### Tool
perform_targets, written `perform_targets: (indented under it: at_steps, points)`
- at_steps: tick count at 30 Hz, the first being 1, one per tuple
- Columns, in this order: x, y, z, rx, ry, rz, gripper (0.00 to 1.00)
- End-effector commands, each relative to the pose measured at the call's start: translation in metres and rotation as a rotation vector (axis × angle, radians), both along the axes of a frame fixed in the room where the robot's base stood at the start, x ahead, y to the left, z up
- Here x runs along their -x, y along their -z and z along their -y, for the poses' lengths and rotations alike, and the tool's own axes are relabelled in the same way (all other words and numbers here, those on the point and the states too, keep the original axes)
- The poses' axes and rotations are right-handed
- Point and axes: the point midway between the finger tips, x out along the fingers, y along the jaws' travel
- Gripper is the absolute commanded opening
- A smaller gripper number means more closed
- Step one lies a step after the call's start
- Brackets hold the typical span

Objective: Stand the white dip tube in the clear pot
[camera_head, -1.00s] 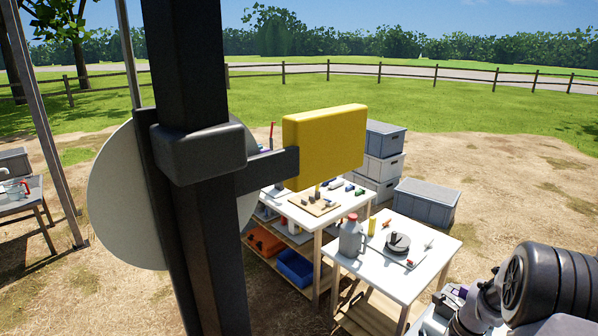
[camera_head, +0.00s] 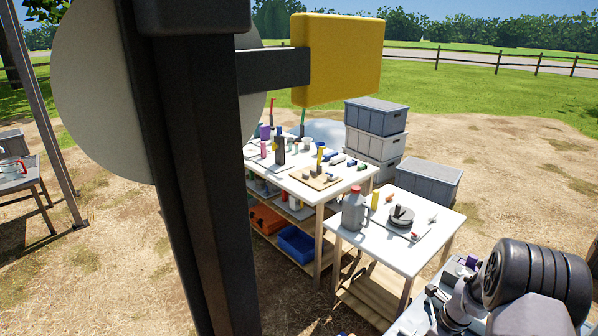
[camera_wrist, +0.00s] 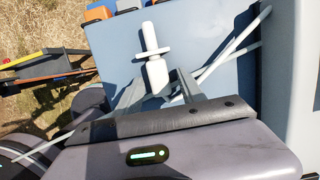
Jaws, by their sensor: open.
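My gripper (camera_wrist: 160,82) is open in the wrist view, its dark fingers either side of a white collared piece (camera_wrist: 152,45). No grip on this piece is clear; I cannot tell if it is the dip tube. Thin white rods or tubes (camera_wrist: 236,42) lie to its right over a blue-grey surface, also of uncertain identity. I cannot pick out the clear pot; small pale cups (camera_head: 308,143) stand on the back table in the head view, too small to judge. My fingertips are not visible in the head view.
The near white table (camera_head: 375,240) holds a grey jug (camera_head: 353,210), a yellow cylinder (camera_head: 375,199) and a dark round device (camera_head: 401,217). The back table (camera_head: 330,196) is crowded. Grey crates (camera_head: 428,181) stand behind. Open dirt lies to the right.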

Motion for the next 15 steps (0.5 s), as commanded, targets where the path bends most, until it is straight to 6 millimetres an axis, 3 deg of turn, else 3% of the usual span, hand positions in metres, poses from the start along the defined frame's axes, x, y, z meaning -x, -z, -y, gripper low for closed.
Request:
perform_targets:
  at_steps: [4, 11, 15]
  points:
    - [0.0000, -0.0016, 0.0000, 0.000, 0.000, 0.000, 0.47]
    - [0.0000, -0.0016, -0.0001, 0.000, 0.000, 0.000, 0.02]
    - [-0.0001, -0.0029, 0.0000, 0.000, 0.000, 0.000, 0.00]
